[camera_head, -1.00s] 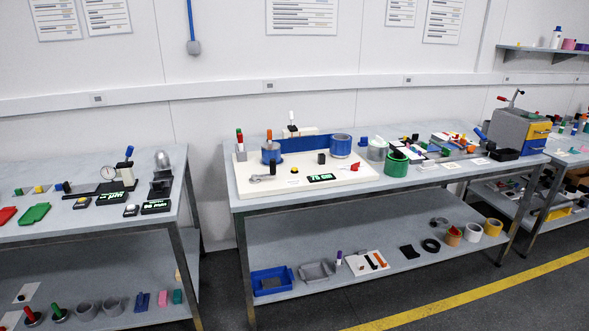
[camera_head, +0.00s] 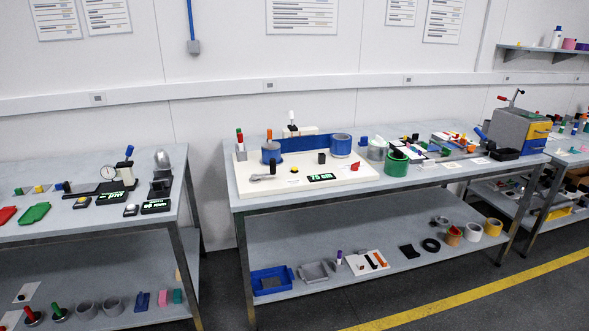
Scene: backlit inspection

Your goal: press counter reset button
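A white baseboard (camera_head: 337,186) lies on the middle bench. On its front part is a black display (camera_head: 322,178) with green digits; the reading is too small to be sure of. Left of the display is a small yellow spot (camera_head: 294,169) that may be a button. A small black upright block (camera_head: 321,158) and a small red part (camera_head: 355,166) are also on the board. I cannot tell which of these is the counter reset button. A crank-like handle (camera_head: 262,177) is at the board's left. Neither of my grippers is in view.
The middle bench (camera_head: 243,200) has a lower shelf with a blue bin (camera_head: 272,281) and several rolls. A floor gap separates the benches. A yellow line (camera_head: 440,305) crosses open floor in front.

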